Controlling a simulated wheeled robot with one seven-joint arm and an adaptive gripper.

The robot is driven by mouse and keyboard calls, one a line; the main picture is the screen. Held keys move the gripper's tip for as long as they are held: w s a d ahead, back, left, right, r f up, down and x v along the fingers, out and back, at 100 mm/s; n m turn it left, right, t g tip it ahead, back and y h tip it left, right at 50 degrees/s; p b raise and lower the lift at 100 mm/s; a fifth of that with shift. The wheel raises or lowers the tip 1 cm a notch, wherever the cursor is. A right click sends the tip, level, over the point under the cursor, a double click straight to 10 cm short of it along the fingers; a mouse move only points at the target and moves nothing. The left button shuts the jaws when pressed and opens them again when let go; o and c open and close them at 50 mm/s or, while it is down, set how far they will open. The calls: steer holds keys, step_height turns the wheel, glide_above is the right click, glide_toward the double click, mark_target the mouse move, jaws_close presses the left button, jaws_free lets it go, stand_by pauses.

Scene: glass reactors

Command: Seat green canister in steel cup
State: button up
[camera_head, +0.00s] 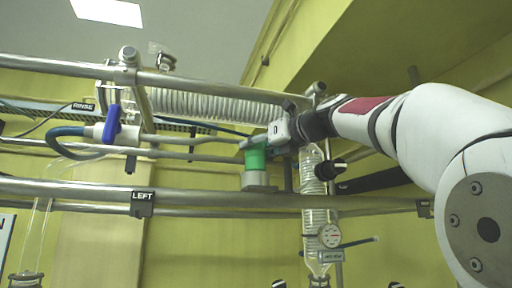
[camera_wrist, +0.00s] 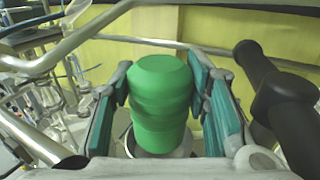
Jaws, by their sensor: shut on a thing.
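The green canister (camera_head: 256,158) is upright between the fingers of my gripper (camera_head: 256,143), which is shut on it. In the wrist view the canister (camera_wrist: 160,95) stands between the teal finger pads of my gripper (camera_wrist: 163,92). The grey steel cup (camera_head: 259,181) is directly below the canister in the head view, and the canister's lower end meets its rim. A part of the cup's rim (camera_wrist: 130,146) shows around the canister's bottom in the wrist view. How deep the canister sits in the cup is hidden.
Another rail (camera_head: 200,82) passes above. A blue-handled valve (camera_head: 112,124) is at left.

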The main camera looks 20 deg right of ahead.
steer(key=shift+f, duration=1.4)
stand_by(1.4)
steer(key=o, duration=1.3)
steer(key=shift+c, duration=0.2)
steer(key=shift+o, duration=0.5)
steer(key=shift+s, duration=0.1)
steer(key=shift+v, duration=3.4)
steer(key=shift+s, duration=0.1)
steer(key=a+v, duration=0.1)
steer(key=v, duration=0.9)
steer(key=shift+s+a, duration=0.3)
steer(key=shift+s, duration=0.3)
